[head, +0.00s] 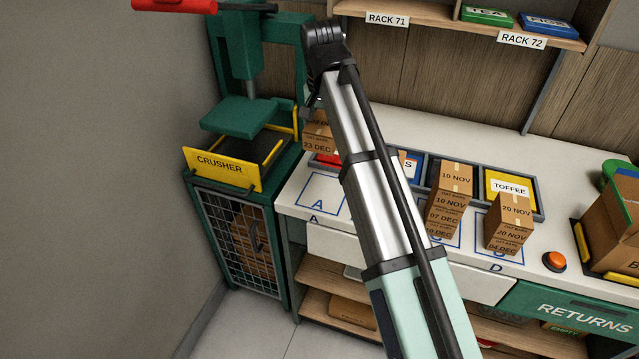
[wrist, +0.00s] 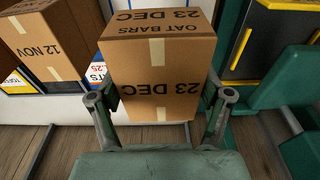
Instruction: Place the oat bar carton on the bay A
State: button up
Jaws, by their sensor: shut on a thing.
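The oat bar carton (wrist: 160,65) is a brown box marked OAT BARS and 23 DEC. My gripper (wrist: 161,98) is shut on it, with one finger at each side, in the wrist view. In the head view the carton (head: 318,134) shows left of my arm, behind bay A, partly hidden by the arm. I cannot tell whether it touches anything below. Bay A (head: 321,193) is a blue outlined square at the left of the white counter; the visible part is empty.
The green crusher (head: 240,118) with its yellow plate stands left of the counter. A 12 NOV carton (wrist: 55,45) is left in the wrist view. My arm hides the counter's middle.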

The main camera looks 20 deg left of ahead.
notch_tip(320, 180, down, 18)
jog(key=p, duration=0.3)
jog(key=shift+d, duration=0.1)
jog(key=shift+f, duration=0.1)
jog(key=o, duration=1.2)
jog(key=shift+o, duration=0.2)
notch_tip(320, 180, up, 12)
jog(key=s+b, duration=0.1)
jog(key=b, duration=0.1)
jog(key=shift+s, duration=0.3)
